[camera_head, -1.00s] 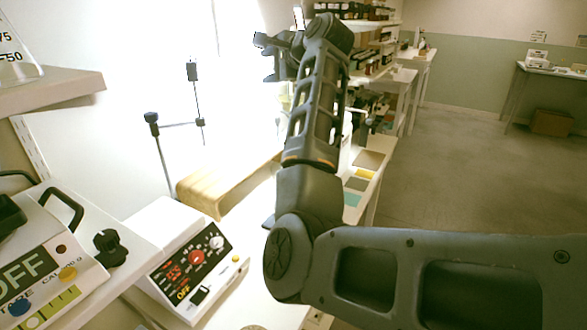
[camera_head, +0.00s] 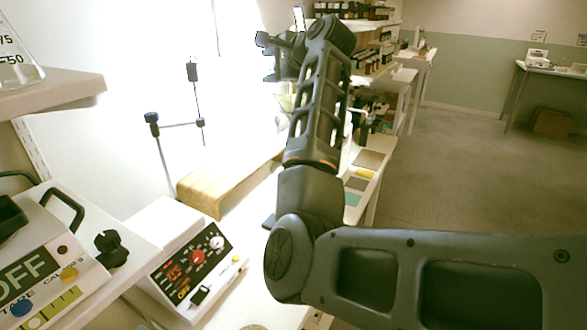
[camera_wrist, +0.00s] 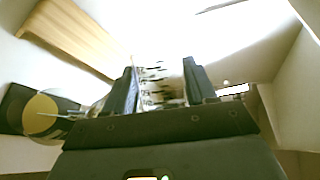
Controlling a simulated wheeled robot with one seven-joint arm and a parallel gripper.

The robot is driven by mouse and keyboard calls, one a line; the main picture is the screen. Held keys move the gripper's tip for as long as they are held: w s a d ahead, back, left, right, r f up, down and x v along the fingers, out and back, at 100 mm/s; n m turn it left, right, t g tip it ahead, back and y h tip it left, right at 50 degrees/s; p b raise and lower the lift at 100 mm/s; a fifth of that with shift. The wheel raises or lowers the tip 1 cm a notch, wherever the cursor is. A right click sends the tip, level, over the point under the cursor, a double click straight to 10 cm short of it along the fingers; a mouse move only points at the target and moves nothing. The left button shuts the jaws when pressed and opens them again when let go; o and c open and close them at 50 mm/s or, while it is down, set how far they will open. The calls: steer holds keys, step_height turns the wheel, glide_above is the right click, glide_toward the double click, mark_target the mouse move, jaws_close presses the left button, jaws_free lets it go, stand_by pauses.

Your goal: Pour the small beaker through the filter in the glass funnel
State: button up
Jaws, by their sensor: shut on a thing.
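In the wrist view, my gripper (camera_wrist: 160,72) is closed on a clear glass beaker with dark graduation marks (camera_wrist: 157,88), which stands between the two dark fingers. The beaker's rim and contents are washed out, so I cannot tell its fill or exact tilt. In the head view, my gripper (camera_head: 266,57) is up at the far end of the arm, against a glaring bright background; the beaker cannot be made out there. I cannot make out the glass funnel or its filter clearly in either view.
A thin rod stand with clamps (camera_head: 198,122) stands left of my arm. A wooden block (camera_head: 215,188) lies below it, with a white control box (camera_head: 187,262) in front. A scale marked OFF (camera_head: 45,270) is at left.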

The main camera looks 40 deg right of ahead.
steer(key=shift+w+a+r+n+g+h+p, duration=0.1)
steer(key=shift+a+r+n+g+h+p, duration=0.25)
steer(key=shift+p, duration=0.9)
steer(key=shift+w+f+n+g+p, duration=0.1)
steer(key=shift+n+g+p, duration=0.25)
steer(key=shift+n+p, duration=0.25)
steer(key=shift+h, duration=0.25)
steer(key=shift+a+n+p, duration=0.15)
steer(key=shift+n+p, duration=0.1)
steer(key=shift+p, duration=0.4)
steer(key=shift+w+a+f+n+g+h, duration=0.25)
steer(key=shift+a+f+n+g+h, duration=0.15)
steer(key=shift+n+g+h, duration=0.4)
steer(key=shift+w+a+f+n+g+h, duration=0.15)
steer(key=shift+n+g+h, duration=0.15)
steer(key=shift+n+h, duration=0.3)
